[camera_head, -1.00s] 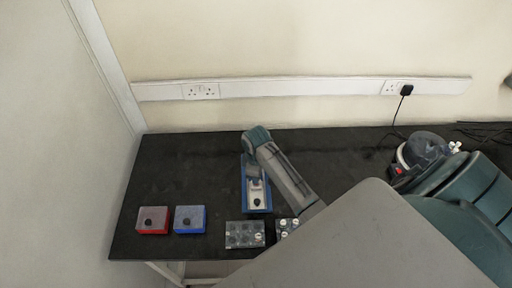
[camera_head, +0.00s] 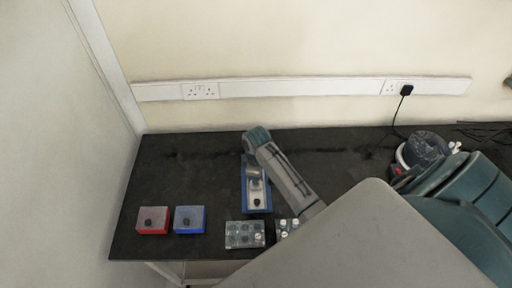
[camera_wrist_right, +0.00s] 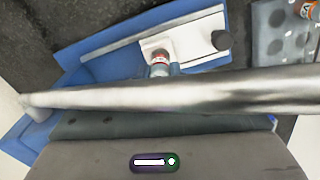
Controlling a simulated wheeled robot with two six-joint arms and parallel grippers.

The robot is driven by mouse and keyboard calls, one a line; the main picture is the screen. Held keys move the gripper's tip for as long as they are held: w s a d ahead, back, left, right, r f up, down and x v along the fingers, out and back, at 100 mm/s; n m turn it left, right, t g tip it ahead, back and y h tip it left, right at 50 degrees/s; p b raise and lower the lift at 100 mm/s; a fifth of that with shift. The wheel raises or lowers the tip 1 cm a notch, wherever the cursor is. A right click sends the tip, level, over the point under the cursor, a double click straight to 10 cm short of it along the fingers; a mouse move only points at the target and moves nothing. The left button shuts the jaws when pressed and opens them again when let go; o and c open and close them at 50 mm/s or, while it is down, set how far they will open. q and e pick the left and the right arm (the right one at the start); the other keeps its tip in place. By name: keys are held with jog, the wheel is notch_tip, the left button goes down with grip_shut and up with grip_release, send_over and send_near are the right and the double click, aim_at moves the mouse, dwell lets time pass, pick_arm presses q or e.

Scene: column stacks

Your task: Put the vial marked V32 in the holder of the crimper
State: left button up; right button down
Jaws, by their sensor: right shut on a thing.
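The crimper is a blue-framed unit (camera_head: 246,200) with a pale plate and a black knob, standing mid-table in the head view. My right gripper (camera_head: 254,179) points down over its pale plate. In the right wrist view a small vial (camera_wrist_right: 160,58) with a red and white top shows at the gripper tips, over the edge of the plate (camera_wrist_right: 190,40). My right gripper is shut on this vial. A pale bar across the wrist view hides what lies below the vial, so I cannot tell whether it touches the holder. Its marking is unreadable. My left gripper is out of view.
A grey rack with holes (camera_head: 245,235) stands in front of the crimper. Beside it a second rack (camera_head: 284,235), partly hidden, holds white-capped vials. A red box (camera_head: 152,220) and a blue box (camera_head: 190,220) stand at the left.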

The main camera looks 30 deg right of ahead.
jog(key=shift+s+a+f, duration=0.15)
jog(key=shift+s+f, duration=0.25)
jog(key=shift+f, duration=0.2)
dwell(0.6)
jog(key=c, duration=0.9)
grip_release()
jog(key=shift+r, duration=0.1)
jog(key=shift+w+r, duration=0.3)
jog(key=shift+r, duration=2.85)
jog(key=shift+w, duration=0.1)
